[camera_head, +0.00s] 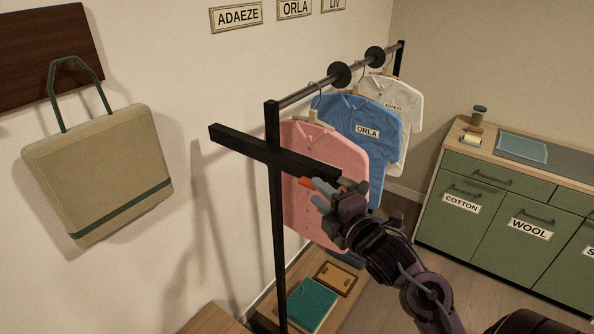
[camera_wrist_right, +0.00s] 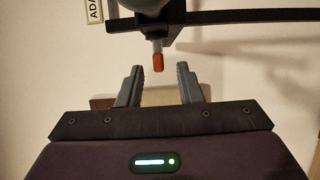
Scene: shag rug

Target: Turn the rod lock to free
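The rod lock shows as a small lever with an orange-red tip (camera_head: 305,182), near the right end of the black crossbar (camera_head: 262,152) of the clothes rack. In the right wrist view the orange-red tip (camera_wrist_right: 158,62) hangs from a short metal shaft under a dark grey rounded part. My right gripper (camera_head: 319,193) is beside the lever in the head view. In the wrist view its two grey fingers (camera_wrist_right: 157,84) are spread apart, with the tip just beyond and between them. No contact shows. My left gripper is out of view.
A pink shirt (camera_head: 312,212), a blue shirt (camera_head: 372,117) and a white shirt (camera_head: 404,102) hang on the rail close behind my right gripper. A beige bag (camera_head: 95,175) hangs on the left wall. Green cabinets (camera_head: 480,205) stand at right. A teal book (camera_head: 312,304) lies on the low shelf.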

